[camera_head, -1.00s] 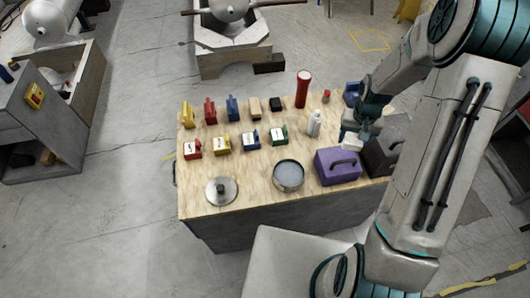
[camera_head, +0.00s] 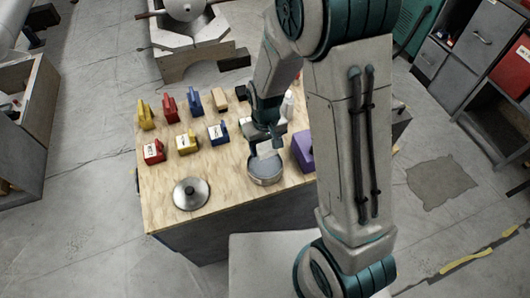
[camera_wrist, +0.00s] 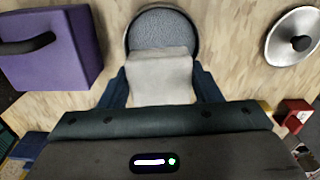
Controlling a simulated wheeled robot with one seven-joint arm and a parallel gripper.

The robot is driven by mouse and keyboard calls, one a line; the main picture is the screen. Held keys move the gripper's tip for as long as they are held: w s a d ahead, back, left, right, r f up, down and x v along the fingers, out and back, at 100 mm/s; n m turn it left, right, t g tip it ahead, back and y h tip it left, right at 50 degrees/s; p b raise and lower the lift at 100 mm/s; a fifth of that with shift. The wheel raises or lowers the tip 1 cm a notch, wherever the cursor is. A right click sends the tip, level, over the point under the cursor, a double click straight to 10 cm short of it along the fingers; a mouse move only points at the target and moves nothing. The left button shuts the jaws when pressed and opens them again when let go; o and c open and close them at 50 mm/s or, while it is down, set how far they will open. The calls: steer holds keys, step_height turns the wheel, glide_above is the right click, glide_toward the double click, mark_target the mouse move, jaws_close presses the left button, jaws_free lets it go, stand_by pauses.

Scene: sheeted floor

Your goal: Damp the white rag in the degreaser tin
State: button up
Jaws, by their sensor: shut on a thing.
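The degreaser tin (camera_head: 265,178) is a round, open, grey tin with a grey surface inside, at the front of the wooden table. It also shows at the top of the wrist view (camera_wrist: 162,30). My gripper (camera_head: 264,146) is over the tin's back edge, pointing down. It is shut on the white rag (camera_wrist: 160,75), which sits between both fingers and overlaps the tin's near rim in the wrist view. In the head view the rag (camera_head: 266,152) shows as a pale patch at the tin's opening. I cannot tell whether it touches the contents.
A round metal lid with a dark knob (camera_head: 191,193) lies left of the tin. A purple box (camera_head: 303,152) stands close on the right. Coloured blocks, such as a red one (camera_head: 154,151) and a yellow one (camera_head: 187,144), stand in rows behind.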

mark_target(265, 165)
steer(key=shift+s+a+f, duration=0.15)
steer(key=shift+f, duration=0.15)
steer(key=shift+f+b, duration=2.15)
steer(key=shift+f, duration=0.65)
steer(key=shift+f+b, duration=0.55)
steer(key=shift+r+p, duration=2.55)
steer(key=shift+r, duration=1.05)
steer(key=shift+f, duration=0.1)
